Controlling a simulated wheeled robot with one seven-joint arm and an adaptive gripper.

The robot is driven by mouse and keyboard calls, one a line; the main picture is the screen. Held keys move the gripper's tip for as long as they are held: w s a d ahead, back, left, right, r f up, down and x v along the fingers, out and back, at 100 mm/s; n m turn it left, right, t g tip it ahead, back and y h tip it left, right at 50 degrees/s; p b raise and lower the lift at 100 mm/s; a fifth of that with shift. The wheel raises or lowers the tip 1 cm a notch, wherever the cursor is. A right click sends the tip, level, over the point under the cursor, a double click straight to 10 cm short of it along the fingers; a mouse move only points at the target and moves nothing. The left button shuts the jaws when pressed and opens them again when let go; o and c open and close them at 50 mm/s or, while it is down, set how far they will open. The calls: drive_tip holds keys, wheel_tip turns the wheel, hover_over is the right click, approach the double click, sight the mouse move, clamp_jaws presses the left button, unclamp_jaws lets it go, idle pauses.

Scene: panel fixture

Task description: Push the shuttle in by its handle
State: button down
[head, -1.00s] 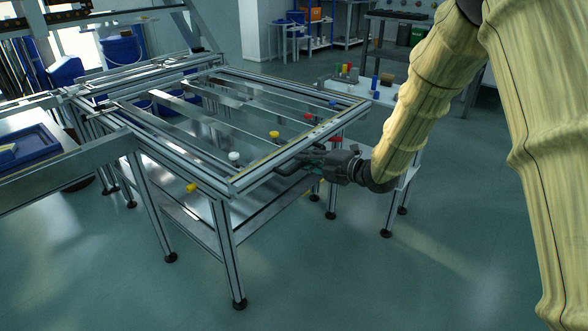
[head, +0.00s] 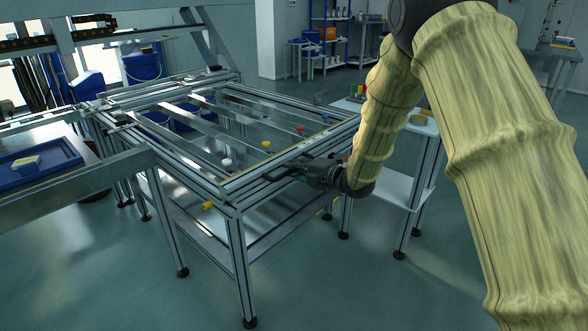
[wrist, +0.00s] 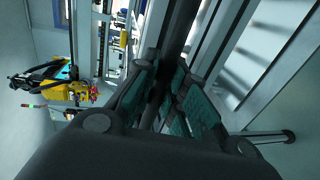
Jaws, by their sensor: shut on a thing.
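My gripper (head: 296,168) is at the near right side rail of the metal panel frame (head: 278,180). It reaches in from the right, roughly level with the rail. In the wrist view my gripper (wrist: 170,105) has its green-padded fingers closed around a dark bar, the handle (wrist: 180,35), which runs up out of the picture. In the head view the fingers and dark wrist hide most of the handle. The shuttle's body cannot be told apart from the frame rails.
White (head: 227,163), yellow (head: 266,145) and red (head: 299,128) knobs sit along the frame top. A yellow knob (head: 207,205) sticks out below the near rail. A side table (head: 400,188) stands behind my arm. The floor in front is clear.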

drive_tip(key=c, duration=1.5)
unclamp_jaws()
drive_tip(key=shift+w+a, duration=0.2)
drive_tip(key=shift+a, duration=0.05)
drive_tip(key=shift+o, duration=0.2)
drive_tip(key=shift+d, duration=0.1)
drive_tip(key=shift+s+d, duration=0.15)
drive_tip(key=shift+s+d+r, duration=0.1)
drive_tip(key=shift+s+d, duration=0.05)
drive_tip(key=shift+d, duration=0.05)
drive_tip(key=v, duration=1.1)
drive_tip(key=shift+s, duration=0.1)
